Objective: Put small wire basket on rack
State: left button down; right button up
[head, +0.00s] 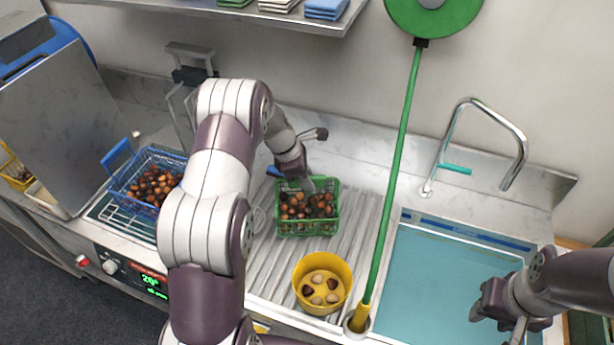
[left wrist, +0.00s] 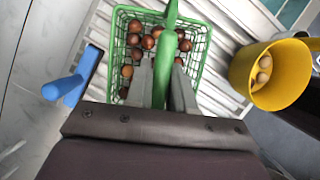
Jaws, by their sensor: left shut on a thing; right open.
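A small green wire basket (head: 307,229) with brown chestnuts stands on or just above the ribbed drainboard; I cannot tell if it touches. It also shows in the left wrist view (left wrist: 205,45). My left gripper (head: 305,183) is shut on its green handle (left wrist: 162,75), above the chestnuts. A blue wire basket (head: 128,180), also with chestnuts, sits at the left over a metal wire rack (head: 127,222), partly hidden by my left arm.
A yellow bucket (head: 341,268) with a few chestnuts stands in front of the green basket. A green pole (head: 392,190) rises right of it. The sink (head: 450,270) and tap (head: 520,160) are at right. A blue-handled item (left wrist: 68,85) lies beside the basket.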

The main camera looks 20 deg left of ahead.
pick_arm(q)
jog(key=shift+w+f, duration=0.1)
jog(key=shift+f, duration=0.2)
jog(key=c, duration=1)
grip_release()
